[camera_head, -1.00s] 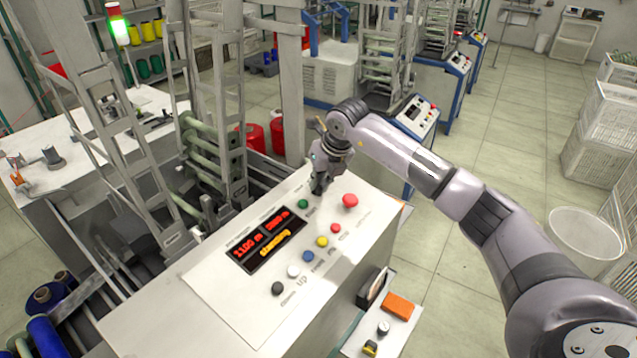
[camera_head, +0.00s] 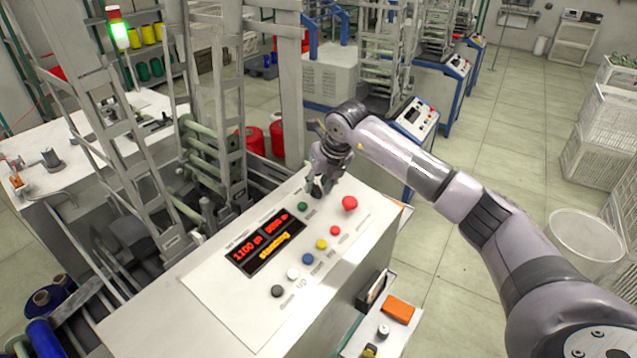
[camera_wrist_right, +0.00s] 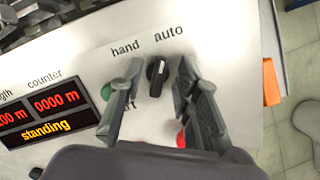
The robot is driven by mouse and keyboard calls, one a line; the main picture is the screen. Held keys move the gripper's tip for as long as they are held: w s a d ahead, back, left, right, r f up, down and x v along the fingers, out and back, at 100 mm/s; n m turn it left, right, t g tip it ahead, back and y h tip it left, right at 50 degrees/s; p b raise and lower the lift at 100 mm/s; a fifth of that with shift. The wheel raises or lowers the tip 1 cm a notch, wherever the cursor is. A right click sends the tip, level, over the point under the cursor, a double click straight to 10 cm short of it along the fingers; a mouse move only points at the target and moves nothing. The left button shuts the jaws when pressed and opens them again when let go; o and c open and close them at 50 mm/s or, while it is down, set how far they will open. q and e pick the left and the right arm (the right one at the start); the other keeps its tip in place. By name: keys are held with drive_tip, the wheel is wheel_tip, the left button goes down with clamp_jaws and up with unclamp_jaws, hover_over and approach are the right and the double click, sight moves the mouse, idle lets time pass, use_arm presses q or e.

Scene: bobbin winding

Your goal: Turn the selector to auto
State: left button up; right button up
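The selector (camera_wrist_right: 157,76) is a black knob on the white control panel, below the printed words hand and auto, in the right wrist view. A pale mark on its top looks turned up towards auto, but it is small. My right gripper (camera_wrist_right: 154,108) is open, with one finger on each side of the selector and a gap to each. In the head view my right gripper (camera_head: 318,188) is over the panel's far end and hides the selector. My left gripper is not in view.
The control panel (camera_head: 225,295) has a display (camera_head: 264,243) reading standing, a green button (camera_head: 302,206), a red mushroom button (camera_head: 349,203) and several small buttons. A side shelf holds an orange box (camera_head: 398,308). White crates (camera_head: 600,125) stand far right.

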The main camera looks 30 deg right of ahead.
drive_tip(key=v, duration=1.2)
drive_tip(key=shift+f, duration=0.1)
